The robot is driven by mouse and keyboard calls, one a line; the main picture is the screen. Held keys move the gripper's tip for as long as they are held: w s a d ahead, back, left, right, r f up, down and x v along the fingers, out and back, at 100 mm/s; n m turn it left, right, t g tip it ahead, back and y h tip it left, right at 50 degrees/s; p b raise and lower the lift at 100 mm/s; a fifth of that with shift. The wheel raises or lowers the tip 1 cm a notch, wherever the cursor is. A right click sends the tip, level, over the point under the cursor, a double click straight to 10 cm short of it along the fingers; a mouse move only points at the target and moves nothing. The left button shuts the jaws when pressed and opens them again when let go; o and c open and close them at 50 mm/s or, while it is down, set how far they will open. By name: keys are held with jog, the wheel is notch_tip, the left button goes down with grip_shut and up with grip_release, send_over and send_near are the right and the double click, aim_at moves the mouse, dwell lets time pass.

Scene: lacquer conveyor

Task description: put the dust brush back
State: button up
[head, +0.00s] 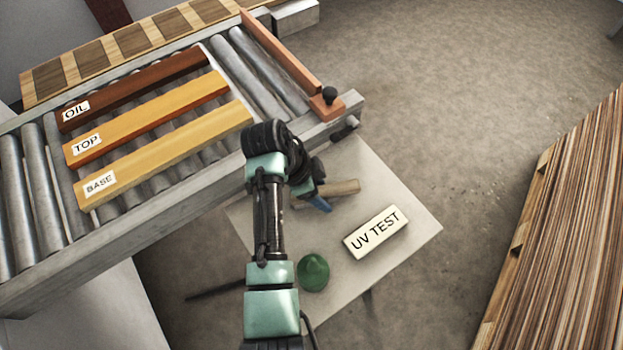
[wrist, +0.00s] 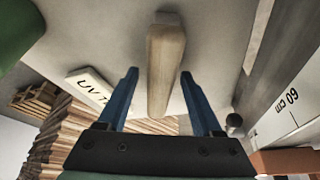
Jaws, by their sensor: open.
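A pale wooden piece, likely the dust brush (head: 345,188), lies on the small grey table (head: 412,226) beside the conveyor. My arm and gripper partly cover it, and no bristles can be made out. In the wrist view the same wooden piece (wrist: 165,65) runs between my two blue fingers. My gripper (wrist: 158,76) is open, with one finger on each side of the piece and a visible gap to both. In the head view my gripper (head: 318,198) is at the piece's left part. I cannot tell how high the fingers are above the table.
A cream UV TEST block (head: 376,232) and a green domed object (head: 313,272) stand on the table. The roller conveyor (head: 230,183) carries boards labelled OIL, TOP and BASE. A striped wood stack (head: 565,240) is at right.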

jog(key=v, duration=1.1)
jog(key=shift+a+r, duration=0.1)
jog(key=shift+r, duration=0.05)
jog(key=w+d+r+n+t+y, duration=0.1)
jog(key=w+r+n+t, duration=0.1)
jog(key=w+r+t, duration=0.4)
jog(key=w+d+r+n+t+y, duration=0.1)
jog(key=w+r+n+t, duration=0.2)
jog(key=r, duration=0.6)
notch_tip(320, 180, up, 16)
jog(key=w+n+t, duration=0.2)
jog(key=n+t, duration=0.1)
jog(key=t, duration=0.3)
jog(key=s+r+n+t+y, duration=0.1)
jog(key=s+r+n+t, duration=0.2)
jog(key=s+r+t, duration=0.2)
jog(key=s+d+r+n+t+y, duration=0.1)
jog(key=s+r+n+t, duration=0.3)
jog(key=s+r, duration=0.8)
notch_tip(320, 180, up, 8)
jog(key=shift+s+d+f+t, duration=0.15)
jog(key=shift+s+t, duration=0.2)
jog(key=shift+t, duration=0.85)
